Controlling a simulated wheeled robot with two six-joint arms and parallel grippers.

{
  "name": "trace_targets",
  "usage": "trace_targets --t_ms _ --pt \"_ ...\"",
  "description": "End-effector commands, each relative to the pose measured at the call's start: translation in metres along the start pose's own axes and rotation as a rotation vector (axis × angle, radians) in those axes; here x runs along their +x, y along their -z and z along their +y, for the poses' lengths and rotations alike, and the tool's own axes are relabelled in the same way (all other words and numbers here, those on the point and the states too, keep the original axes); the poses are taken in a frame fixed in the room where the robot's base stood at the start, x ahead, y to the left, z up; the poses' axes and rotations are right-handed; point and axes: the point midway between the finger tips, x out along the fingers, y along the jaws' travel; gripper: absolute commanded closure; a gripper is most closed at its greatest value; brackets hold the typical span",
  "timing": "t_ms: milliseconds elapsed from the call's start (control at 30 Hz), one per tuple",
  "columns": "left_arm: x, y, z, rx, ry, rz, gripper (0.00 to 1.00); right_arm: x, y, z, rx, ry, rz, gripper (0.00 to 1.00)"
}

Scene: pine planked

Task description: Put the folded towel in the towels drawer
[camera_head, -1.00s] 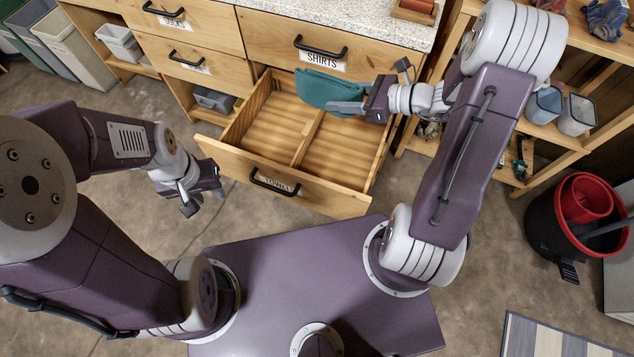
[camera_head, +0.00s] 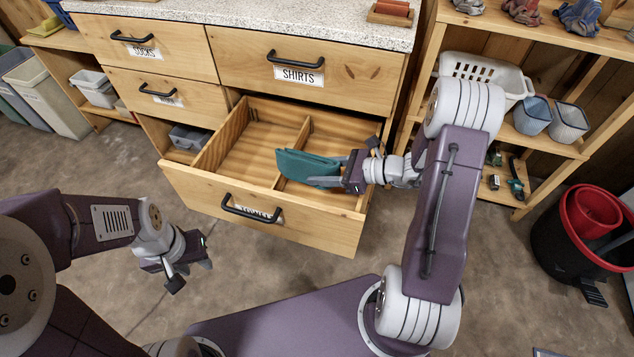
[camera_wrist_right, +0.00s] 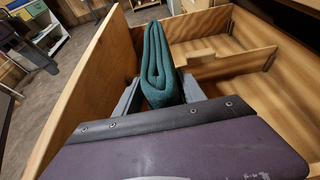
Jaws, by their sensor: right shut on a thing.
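The folded teal towel (camera_head: 306,166) is held in my right gripper (camera_head: 335,172), whose fingers are shut on its edge. In the right wrist view the towel (camera_wrist_right: 160,65) stands as a folded bundle between the fingers (camera_wrist_right: 158,95). The towel is over or within the open bottom drawer (camera_head: 262,212), near its divider and front; I cannot tell if it touches the floor of the drawer. The drawer's label is partly hidden by its handle. My left gripper (camera_head: 186,268) is empty, left of the drawer and in front of it, with its fingers apart.
The drawer has a low divider (camera_head: 293,150) and bare compartments. Shut drawers marked SOCKS (camera_head: 145,52) and SHIRTS (camera_head: 298,74) are above. A shelf with baskets (camera_head: 568,120) stands right, and a black bin with a red bucket (camera_head: 592,212) stands on the floor.

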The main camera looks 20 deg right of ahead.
Motion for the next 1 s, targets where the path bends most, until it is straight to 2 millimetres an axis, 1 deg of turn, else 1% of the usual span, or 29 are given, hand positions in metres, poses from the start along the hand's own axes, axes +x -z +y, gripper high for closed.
trace_targets --t_ms 67,100,300,533,700,733,800,1000 --pt "0.000 0.000 0.000 0.000 0.000 0.000 0.64 0.000 0.000 0.000 -0.001 0.001 -0.002 1.00" --pt "0.002 0.000 0.000 0.000 0.000 0.000 0.64 0.002 0.004 0.000 -0.001 0.000 -0.001 1.00" --pt "0.021 -0.002 0.000 0.000 0.000 0.000 0.64 0.015 0.035 0.000 0.001 -0.001 -0.001 1.00" --pt "0.018 -0.002 0.000 0.000 0.000 0.000 0.64 0.014 0.033 0.000 -0.001 0.000 -0.001 1.00" --pt "0.022 -0.002 0.000 0.000 0.000 0.000 0.64 0.016 0.038 0.000 -0.001 0.000 -0.001 1.00" --pt "0.021 -0.002 0.000 0.000 0.000 0.000 0.64 0.016 0.038 0.000 -0.001 0.000 0.000 0.47" --pt "0.021 -0.002 0.000 0.000 0.000 0.000 0.64 0.015 0.038 0.000 -0.001 0.000 0.000 0.31" --pt "0.021 -0.002 0.000 0.000 0.000 0.000 0.64 0.015 0.038 0.000 -0.001 0.000 0.000 0.31"
